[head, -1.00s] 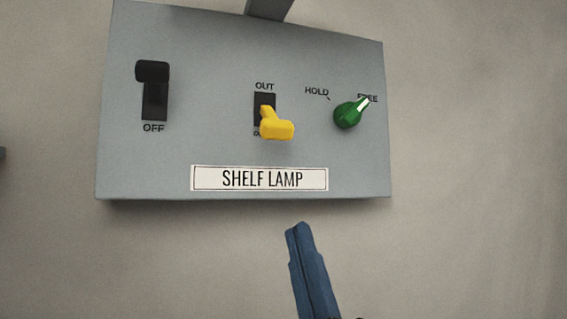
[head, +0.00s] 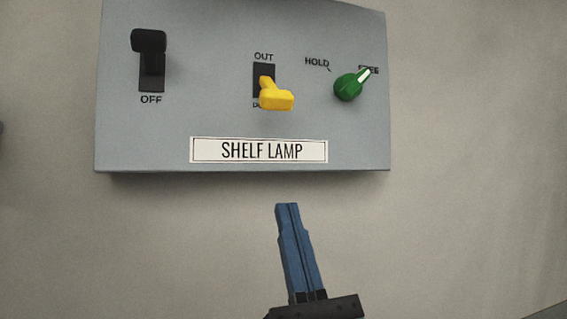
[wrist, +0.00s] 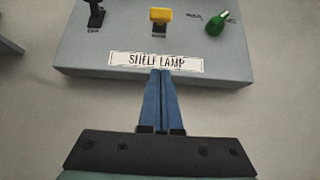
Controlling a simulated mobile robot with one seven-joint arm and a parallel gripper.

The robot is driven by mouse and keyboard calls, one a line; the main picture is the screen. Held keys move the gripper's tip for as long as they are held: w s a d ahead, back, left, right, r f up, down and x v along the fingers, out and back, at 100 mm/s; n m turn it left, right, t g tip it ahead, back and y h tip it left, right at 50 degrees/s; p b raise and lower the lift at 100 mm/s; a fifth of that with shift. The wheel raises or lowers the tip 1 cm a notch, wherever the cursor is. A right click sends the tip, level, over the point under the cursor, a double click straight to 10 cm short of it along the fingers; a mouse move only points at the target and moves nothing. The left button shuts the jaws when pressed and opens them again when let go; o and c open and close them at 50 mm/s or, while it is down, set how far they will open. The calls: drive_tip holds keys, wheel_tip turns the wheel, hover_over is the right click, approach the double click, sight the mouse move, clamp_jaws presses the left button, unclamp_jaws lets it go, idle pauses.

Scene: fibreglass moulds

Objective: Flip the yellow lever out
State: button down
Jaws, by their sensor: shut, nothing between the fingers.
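The yellow lever (head: 275,95) is in the middle of a grey panel (head: 210,110) and tilts down, away from the OUT mark above it, over a lower mark that it partly covers. It also shows in the wrist view (wrist: 160,15). A label reading SHELF LAMP (head: 259,150) is below it. My gripper (head: 287,206) is shut and empty, its blue fingers together, below the panel and under the lever in the head view. In the wrist view the fingertips (wrist: 160,72) overlap the label's lower edge; I cannot tell the gap to the panel.
A black switch (head: 149,50) with an OFF mark below it sits left of the lever. A green knob (head: 348,88) sits right of it, its white pointer toward FREE. The wall (head: 460,200) around the panel looks clear.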

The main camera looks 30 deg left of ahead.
drive_tip(key=p, duration=0.4)
approach(279, 133)
drive_tip(key=a+r, duration=0.1)
drive_tip(key=r, duration=0.1)
drive_tip(key=a+r, duration=0.2)
drive_tip(key=shift+w+a+r, duration=0.1)
drive_tip(key=shift+w+r, duration=0.1)
drive_tip(key=s+d+r+p, duration=0.1)
drive_tip(key=r+p, duration=0.1)
drive_tip(key=p, duration=0.1)
drive_tip(key=shift+s+d+r, duration=0.15)
drive_tip(key=shift+s+d, duration=0.2)
drive_tip(key=shift+d, duration=0.05)
drive_tip(key=shift+d+r, duration=0.1)
drive_tip(key=shift+r, duration=0.05)
